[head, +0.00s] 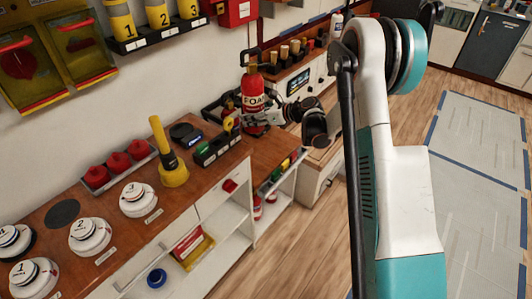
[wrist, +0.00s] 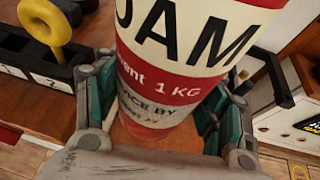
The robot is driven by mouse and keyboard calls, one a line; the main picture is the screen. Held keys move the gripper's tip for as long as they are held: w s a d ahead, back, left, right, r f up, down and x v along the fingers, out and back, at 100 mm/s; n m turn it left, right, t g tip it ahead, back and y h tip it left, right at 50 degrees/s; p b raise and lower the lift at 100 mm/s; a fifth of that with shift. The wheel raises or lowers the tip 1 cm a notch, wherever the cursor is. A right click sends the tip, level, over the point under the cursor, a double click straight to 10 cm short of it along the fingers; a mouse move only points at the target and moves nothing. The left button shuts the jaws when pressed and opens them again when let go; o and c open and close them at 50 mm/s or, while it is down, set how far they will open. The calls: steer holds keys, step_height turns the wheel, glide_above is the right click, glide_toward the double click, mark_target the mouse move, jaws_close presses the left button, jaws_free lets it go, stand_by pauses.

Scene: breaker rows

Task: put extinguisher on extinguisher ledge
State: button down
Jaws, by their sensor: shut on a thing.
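The extinguisher (head: 255,95) is red with a cream label band reading FOAM and a dark top. It stands roughly upright over the far right end of the wooden counter in the head view. My gripper (head: 262,118) reaches in from the right and is shut around its lower body. In the wrist view the extinguisher (wrist: 180,60) fills the middle, with the fingers of my gripper (wrist: 165,115) on both sides of it. Whether its base touches the counter cannot be told. I cannot make out which surface is the extinguisher ledge.
The wooden counter (head: 110,215) holds a yellow plunger-like tool (head: 170,165), red knobs (head: 118,162), white round devices (head: 90,235) and a black holder (head: 217,147) beside the extinguisher. A rack of wooden-handled items (head: 290,52) stands behind. Floor (head: 300,240) is clear at right.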

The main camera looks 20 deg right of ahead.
steer(key=shift+w+f+n+g+y, duration=0.2)
steer(key=shift+w+f, duration=0.3)
steer(key=shift+f, duration=0.35)
steer(key=shift+w+f+n+g+y, duration=0.1)
steer(key=shift+w+f+n+y, duration=0.1)
steer(key=shift+w+f, duration=0.45)
steer(key=f+b, duration=0.6)
steer(key=f, duration=1.4)
steer(key=shift+s+f, duration=0.2)
steer(key=shift+c, duration=1.9)
jaws_free()
steer(key=shift+f, duration=0.1)
steer(key=shift+d, duration=0.1)
steer(key=p+v, duration=0.3)
steer(key=v, duration=0.9)
